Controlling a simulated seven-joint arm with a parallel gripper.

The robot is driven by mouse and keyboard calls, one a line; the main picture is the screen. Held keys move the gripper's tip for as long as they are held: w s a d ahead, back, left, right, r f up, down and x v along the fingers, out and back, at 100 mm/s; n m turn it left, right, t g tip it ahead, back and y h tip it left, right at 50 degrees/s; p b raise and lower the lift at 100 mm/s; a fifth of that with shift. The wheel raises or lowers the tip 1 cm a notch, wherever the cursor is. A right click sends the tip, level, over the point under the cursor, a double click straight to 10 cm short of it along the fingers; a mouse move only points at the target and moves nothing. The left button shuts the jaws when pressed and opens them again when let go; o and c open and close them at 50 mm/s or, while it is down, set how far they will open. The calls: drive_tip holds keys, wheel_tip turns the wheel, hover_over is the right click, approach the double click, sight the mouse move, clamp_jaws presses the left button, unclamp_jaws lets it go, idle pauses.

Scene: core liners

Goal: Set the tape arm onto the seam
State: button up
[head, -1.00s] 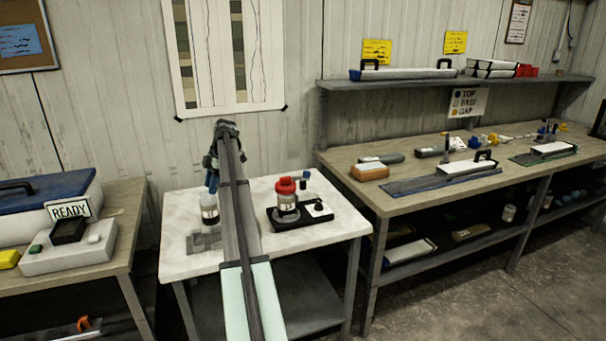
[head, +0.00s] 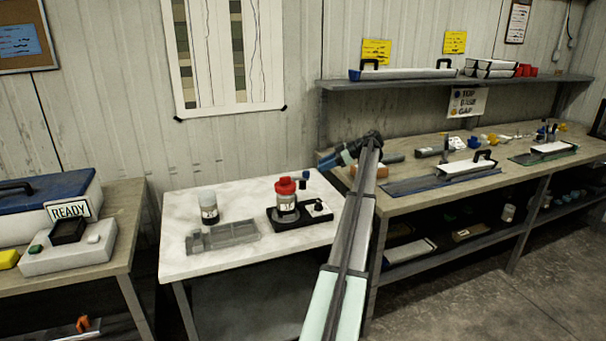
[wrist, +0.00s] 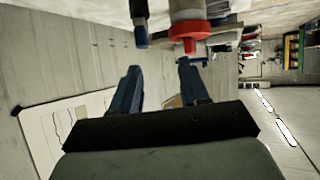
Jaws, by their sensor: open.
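My gripper (head: 335,157) is open and empty, its blue fingers pointing left near the left end of the right bench. In the wrist view the open fingers of my gripper (wrist: 158,80) have a gap between them. A red-capped jar (head: 287,203) stands on a black stand (head: 300,222) on the white table; the jar (wrist: 190,38) shows beyond the fingers in the wrist view. A small dark post with a blue top (head: 304,177) stands beside the jar. A white liner with a black handle (head: 466,170) lies on a dark fixture (head: 425,186). I cannot tell which part is the tape arm or its seam.
A grey tray (head: 225,237) and a dark-banded jar (head: 209,208) are on the white table (head: 185,265). A brown block (head: 382,171) is partly behind my arm. A shelf (head: 455,83) overhangs the right bench. A READY sign (head: 69,210) stands at left.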

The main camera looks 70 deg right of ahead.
sight(307, 171)
drive_tip(key=s+d+m+t, duration=0.1)
drive_tip(key=s+d+t, duration=0.1)
drive_tip(key=s+d, duration=0.1)
drive_tip(key=shift+h, duration=0.3)
drive_tip(key=x, duration=1.4)
drive_tip(key=shift+s+a+f, duration=0.1)
drive_tip(key=shift+s+f, duration=0.05)
drive_tip(key=shift+f, duration=0.05)
drive_tip(key=shift+c, duration=0.3)
clamp_jaws()
